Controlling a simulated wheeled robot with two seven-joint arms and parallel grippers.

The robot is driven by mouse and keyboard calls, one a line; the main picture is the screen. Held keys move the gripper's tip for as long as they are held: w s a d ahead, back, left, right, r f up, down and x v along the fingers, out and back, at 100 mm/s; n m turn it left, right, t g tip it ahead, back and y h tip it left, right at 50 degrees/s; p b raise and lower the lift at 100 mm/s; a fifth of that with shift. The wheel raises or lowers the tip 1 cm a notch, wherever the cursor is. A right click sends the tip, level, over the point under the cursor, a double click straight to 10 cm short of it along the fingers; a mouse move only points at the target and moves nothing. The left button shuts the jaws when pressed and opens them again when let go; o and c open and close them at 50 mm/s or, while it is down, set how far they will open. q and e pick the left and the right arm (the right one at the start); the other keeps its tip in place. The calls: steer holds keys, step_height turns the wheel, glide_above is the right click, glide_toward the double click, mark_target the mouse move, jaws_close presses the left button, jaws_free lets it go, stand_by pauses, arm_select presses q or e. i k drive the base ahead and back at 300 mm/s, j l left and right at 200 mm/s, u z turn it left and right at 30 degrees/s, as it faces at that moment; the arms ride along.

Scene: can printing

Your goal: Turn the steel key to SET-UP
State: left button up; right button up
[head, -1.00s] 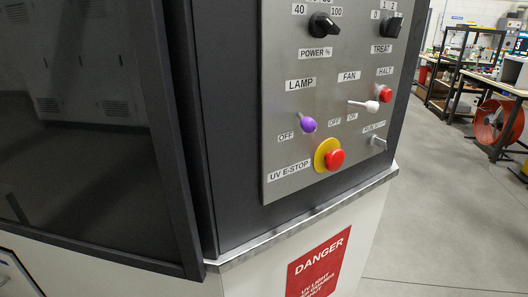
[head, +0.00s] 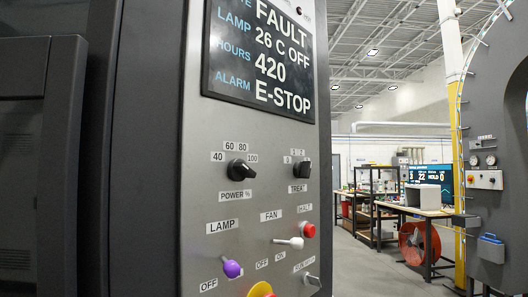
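The steel key (head: 312,280) is a small silver piece at the lower right of the grey control panel (head: 205,180) in the head view. It sits below a small label (head: 304,265) that seems to begin with RUN; the rest is too small to read surely. Which position the key points to I cannot tell. Neither of my grippers is in view.
Around the key are a white FAN lever (head: 290,243), a red HALT button (head: 309,230), a purple LAMP knob (head: 231,268) and a yellow emergency-stop collar (head: 260,290), cut off below. The screen (head: 260,55) reads FAULT and E-STOP. Open floor (head: 365,270) lies right.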

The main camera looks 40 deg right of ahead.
mark_target(306, 278)
steer(key=z, duration=1.45)
